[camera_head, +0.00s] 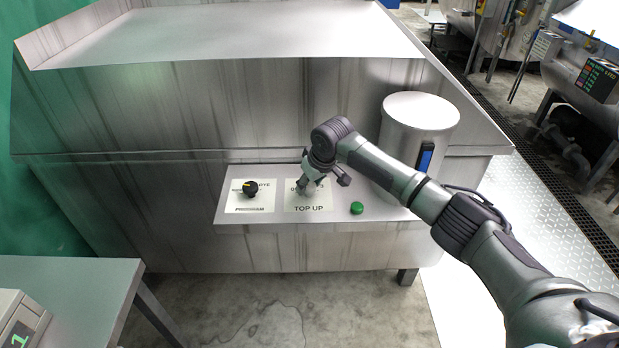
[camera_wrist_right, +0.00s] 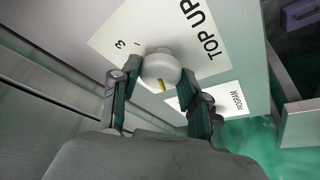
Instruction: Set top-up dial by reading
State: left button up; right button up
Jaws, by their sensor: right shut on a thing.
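The TOP UP plate (camera_head: 321,203) is a white label on the grey control shelf, and its lettering also shows in the right wrist view (camera_wrist_right: 200,33). The top-up dial (camera_wrist_right: 160,70) is a pale round knob with a yellow mark on its rim; digits 3 and 1 show on the plate beside it. My right gripper (camera_head: 306,186) is over this plate, largely hiding the dial in the head view. In the right wrist view its two fingers (camera_wrist_right: 152,92) are shut on the dial from both sides. My left gripper is not in view.
A grey cylinder (camera_head: 420,112) with a blue gauge (camera_head: 425,157) stands behind my arm. A box at lower left displays a green 1 (camera_head: 20,340).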

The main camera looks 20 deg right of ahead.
jog(key=m+p, duration=0.1)
jog(key=p, duration=0.1)
jog(key=m+h+p, duration=0.1)
jog(key=m+p, duration=0.1)
jog(key=shift+a+r, duration=0.15)
jog(key=shift+r, duration=0.05)
jog(key=m+h+p, duration=0.1)
jog(key=m, duration=0.1)
jog(key=shift+m, duration=0.3)
jog(key=shift+f+m+h+p, duration=0.2)
jog(key=shift+m+h+p, duration=0.1)
jog(key=shift+m+p, duration=0.45)
jog(key=o, duration=1.1)
jog(key=v, duration=1.2)
jog(key=shift+a, duration=0.15)
jog(key=shift+f, duration=0.1)
